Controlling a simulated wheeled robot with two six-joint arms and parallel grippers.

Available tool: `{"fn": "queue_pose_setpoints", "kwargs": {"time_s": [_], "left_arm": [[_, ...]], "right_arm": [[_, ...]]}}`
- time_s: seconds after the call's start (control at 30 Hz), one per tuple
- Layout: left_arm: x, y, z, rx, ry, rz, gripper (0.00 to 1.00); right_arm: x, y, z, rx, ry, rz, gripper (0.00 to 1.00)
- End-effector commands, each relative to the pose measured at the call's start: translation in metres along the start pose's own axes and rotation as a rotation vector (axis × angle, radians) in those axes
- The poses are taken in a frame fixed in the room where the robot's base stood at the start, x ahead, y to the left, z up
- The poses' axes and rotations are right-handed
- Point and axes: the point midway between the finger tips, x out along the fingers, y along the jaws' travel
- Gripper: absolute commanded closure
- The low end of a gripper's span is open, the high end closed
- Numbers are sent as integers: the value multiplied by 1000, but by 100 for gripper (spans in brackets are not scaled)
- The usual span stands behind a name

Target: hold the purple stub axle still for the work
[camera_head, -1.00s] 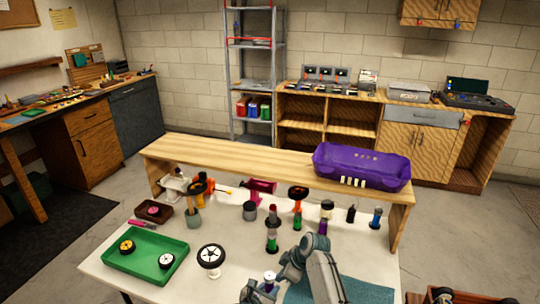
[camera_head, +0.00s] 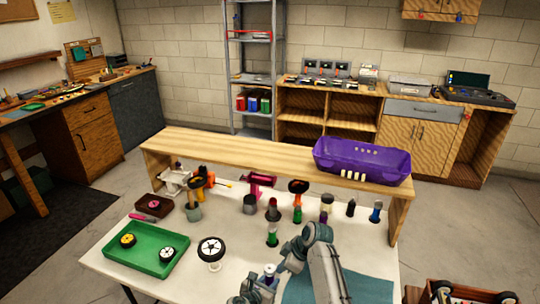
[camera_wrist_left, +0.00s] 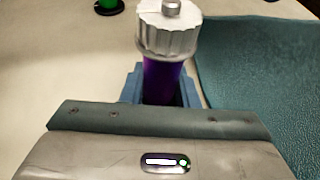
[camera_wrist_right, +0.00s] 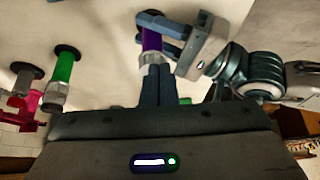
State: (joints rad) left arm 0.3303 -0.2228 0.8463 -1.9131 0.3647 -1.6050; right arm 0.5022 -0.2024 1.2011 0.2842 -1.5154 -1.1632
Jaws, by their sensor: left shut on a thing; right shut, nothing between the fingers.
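The purple stub axle (camera_wrist_left: 160,76) stands upright in my left gripper in the left wrist view. A ribbed silver nut (camera_wrist_left: 168,28) sits on its top end. My left gripper (camera_wrist_left: 160,92) is shut around the purple shaft; its pads hide the lower part. In the right wrist view, which looks upside down, the purple shaft (camera_wrist_right: 151,38) and the left gripper (camera_wrist_right: 175,32) show beyond my right fingers. My right gripper (camera_wrist_right: 157,70) is shut and empty, its tips at the silver nut; I cannot tell if they touch. In the head view the axle (camera_head: 270,270) is small.
A teal mat (camera_head: 340,288) lies right of the axle. A green tray (camera_head: 145,250) with wheels and a loose wheel (camera_head: 211,249) lie to the left. A green stub axle (camera_head: 272,236) and several other parts stand behind, below a wooden shelf (camera_head: 250,152) bearing a purple car body (camera_head: 362,161).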

Motion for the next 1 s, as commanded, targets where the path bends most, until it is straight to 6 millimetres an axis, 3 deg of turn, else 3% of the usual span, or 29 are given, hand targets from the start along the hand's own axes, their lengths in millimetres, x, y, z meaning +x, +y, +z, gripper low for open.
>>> {"fn": "queue_pose_setpoints", "kwargs": {"time_s": [0.3, 0.67, 0.7, 0.8, 1.0], "left_arm": [[-1, -1, -4, -2, 6, -2, 97], [-1, -1, -4, -1, 6, -1, 97], [-1, -1, -4, -1, 6, -1, 66], [-1, -1, -4, -1, 5, -1, 47], [0, 0, -2, -1, 3, 0, 47]], "right_arm": [[-27, 0, -15, 0, 0, 1, 100], [-29, 0, -15, 1, 0, 0, 100], [-29, 0, -15, 1, 0, 0, 100], [-29, 0, -15, 1, 0, 0, 100], [-29, 0, -15, 1, 0, 0, 100]]}}
